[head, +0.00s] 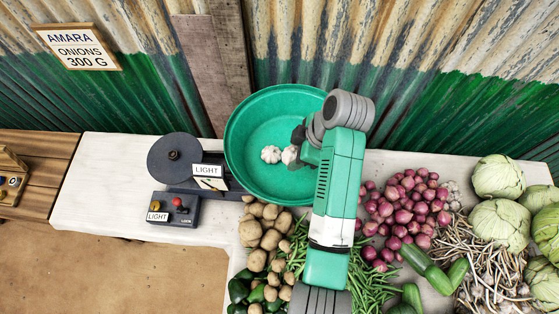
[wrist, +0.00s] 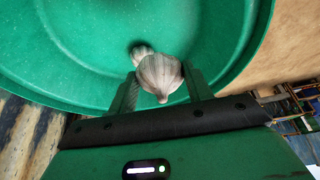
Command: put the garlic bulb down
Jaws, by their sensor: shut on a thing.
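My gripper (head: 297,146) is shut on a white garlic bulb (head: 289,155), which is partly hidden by the gripper in the head view. In the wrist view the held bulb (wrist: 158,73) sits between my two fingers (wrist: 161,84), its tip toward the palm. It is over the wide green basin (head: 245,115); I cannot tell whether it touches the basin floor. A second garlic bulb (head: 270,154) lies in the basin just left of the held one. It shows partly hidden behind the held bulb in the wrist view (wrist: 139,49).
Potatoes (head: 255,233), red onions (head: 405,205) and cabbages (head: 498,177) crowd the front and right. The white tabletop (head: 105,185) is bare at left.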

